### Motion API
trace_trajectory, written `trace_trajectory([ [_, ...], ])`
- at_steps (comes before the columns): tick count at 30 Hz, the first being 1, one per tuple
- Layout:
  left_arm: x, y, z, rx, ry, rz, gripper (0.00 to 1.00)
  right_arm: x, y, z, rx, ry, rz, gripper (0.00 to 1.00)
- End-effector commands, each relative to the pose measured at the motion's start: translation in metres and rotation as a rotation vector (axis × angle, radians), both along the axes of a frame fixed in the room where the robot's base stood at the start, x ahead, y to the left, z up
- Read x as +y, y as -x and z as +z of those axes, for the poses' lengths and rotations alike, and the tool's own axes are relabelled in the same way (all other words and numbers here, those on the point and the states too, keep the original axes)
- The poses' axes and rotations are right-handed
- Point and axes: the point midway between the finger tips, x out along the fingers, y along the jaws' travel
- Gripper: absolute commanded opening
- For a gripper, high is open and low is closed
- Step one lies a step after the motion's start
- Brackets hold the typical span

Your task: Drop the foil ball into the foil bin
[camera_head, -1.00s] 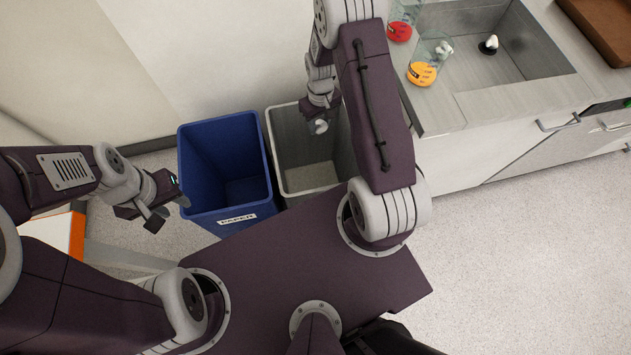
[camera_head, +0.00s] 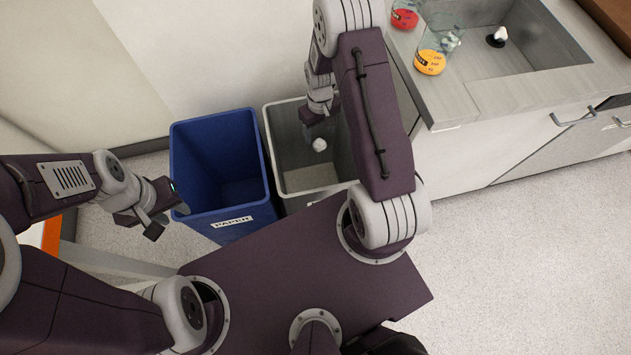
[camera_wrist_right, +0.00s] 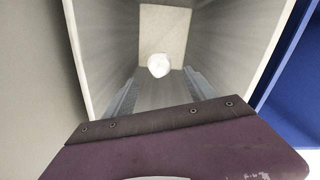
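The foil ball (camera_head: 319,144) is a small pale, crumpled ball inside the light grey bin (camera_head: 287,151). My right gripper (camera_head: 320,127) points down into this bin. In the right wrist view the ball (camera_wrist_right: 159,65) shows beyond the two spread fingertips (camera_wrist_right: 160,88), apart from them. I cannot tell whether the ball is in the air or touching the bin. The grey bin's label is mostly hidden by my body. My left gripper (camera_head: 166,222) is empty beside the blue bin; its fingers look apart.
A blue bin (camera_head: 228,223) labelled PAPER stands left of the grey bin. The floor at lower right is clear.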

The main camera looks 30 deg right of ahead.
Motion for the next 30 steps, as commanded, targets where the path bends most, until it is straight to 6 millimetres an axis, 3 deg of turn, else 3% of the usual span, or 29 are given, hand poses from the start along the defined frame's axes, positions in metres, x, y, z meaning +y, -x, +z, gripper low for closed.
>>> trace_trajectory([
  [9, 0.0, 0.0, 0.002, 0.0, 0.0, 0.0, 0.36, 0.0, 0.0, 0.003, -0.001, 0.0, 0.0, 0.65],
  [21, 0.0, 0.0, 0.027, 0.0, 0.0, 0.0, 0.36, 0.0, -0.001, 0.081, -0.002, 0.001, 0.0, 0.65],
  [30, 0.0, 0.0, 0.028, 0.0, 0.0, 0.0, 0.36, 0.0, 0.0, 0.091, 0.001, 0.0, 0.0, 0.65],
])
